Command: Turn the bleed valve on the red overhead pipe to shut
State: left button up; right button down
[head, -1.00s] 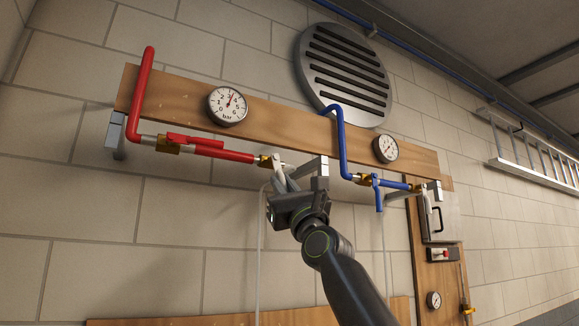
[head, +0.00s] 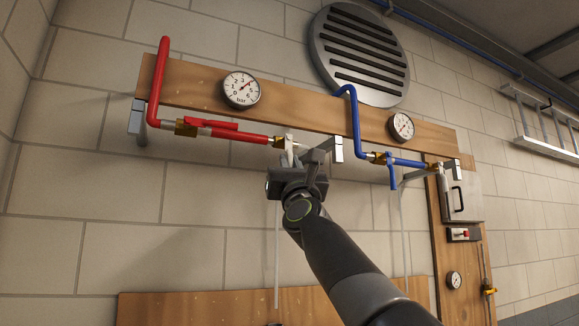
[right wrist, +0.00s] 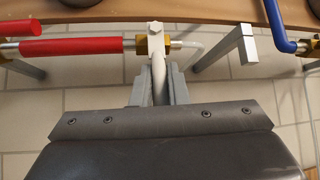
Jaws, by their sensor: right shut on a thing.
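The red pipe (head: 238,135) runs along the upper wooden board. At its right end is a brass fitting (head: 277,142) with the bleed valve's pale lever (head: 289,150). In the right wrist view the lever (right wrist: 157,70) hangs from its hub (right wrist: 155,30), across the pipe's line. My right gripper (head: 294,166) is below the valve. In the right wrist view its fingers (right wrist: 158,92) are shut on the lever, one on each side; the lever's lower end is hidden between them. My left gripper is not in view.
A grey bracket (head: 337,149) stands just right of the gripper, and a blue pipe (head: 354,130) with its own valve is farther right. A red handle (head: 212,124) lies along the red pipe. A thin pale tube (head: 277,250) hangs below. Gauges sit on the board (head: 300,118).

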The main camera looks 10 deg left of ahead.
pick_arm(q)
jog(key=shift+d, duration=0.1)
pick_arm(e)
jog(key=c, duration=1.4)
grip_release()
jog(key=shift+c, duration=0.2)
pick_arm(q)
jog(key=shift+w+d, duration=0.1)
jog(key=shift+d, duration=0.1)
